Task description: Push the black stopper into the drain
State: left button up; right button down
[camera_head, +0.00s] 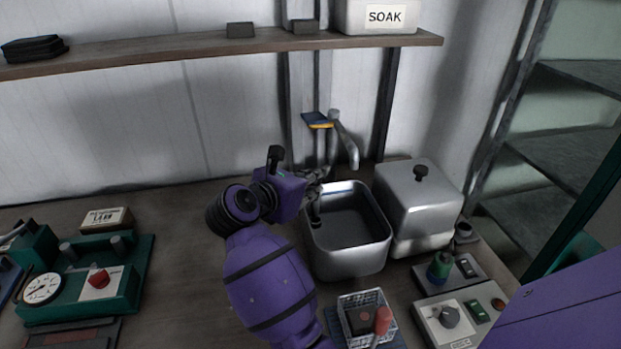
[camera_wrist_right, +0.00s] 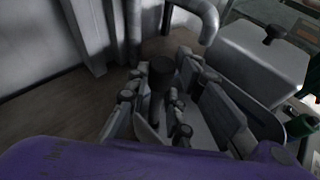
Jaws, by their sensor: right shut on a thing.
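My right gripper (camera_head: 315,190) is at the left rim of the metal sink basin (camera_head: 382,237), with its fingers pointing over the inside. In the right wrist view the fingers (camera_wrist_right: 165,108) are closed around a black stopper (camera_wrist_right: 160,72) with a round knob and a thick stem. In the head view a dark piece, likely the stopper (camera_head: 316,211), shows below the fingers inside the basin. Whether it touches the basin floor I cannot tell. The drain is not visible; the basin floor is dark. My left gripper is not in view.
A tap (camera_head: 344,142) rises behind the basin. A lidded metal box (camera_head: 425,195) stands close on its right. A wire basket (camera_head: 366,300) and a control panel (camera_head: 450,320) are in front. A green gauge unit (camera_head: 115,290) is at left. The counter behind my arm is clear.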

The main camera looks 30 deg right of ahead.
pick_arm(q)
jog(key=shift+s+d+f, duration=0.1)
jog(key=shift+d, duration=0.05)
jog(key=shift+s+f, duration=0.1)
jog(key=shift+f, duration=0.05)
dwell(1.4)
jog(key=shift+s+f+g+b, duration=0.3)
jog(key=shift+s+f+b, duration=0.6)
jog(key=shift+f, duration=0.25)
pick_arm(e)
jog(key=shift+f, duration=1.45)
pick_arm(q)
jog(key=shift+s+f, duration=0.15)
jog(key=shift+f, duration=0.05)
pick_arm(e)
jog(key=shift+s+d+f, duration=0.1)
jog(key=shift+s+f, duration=0.1)
jog(key=shift+f, duration=0.25)
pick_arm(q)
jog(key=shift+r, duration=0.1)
pick_arm(e)
jog(key=shift+r, duration=0.1)
jog(key=shift+w+r, duration=0.2)
jog(key=shift+r, duration=0.5)
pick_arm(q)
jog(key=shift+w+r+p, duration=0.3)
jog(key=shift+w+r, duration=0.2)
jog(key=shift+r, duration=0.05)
pick_arm(e)
jog(key=shift+r, duration=0.35)
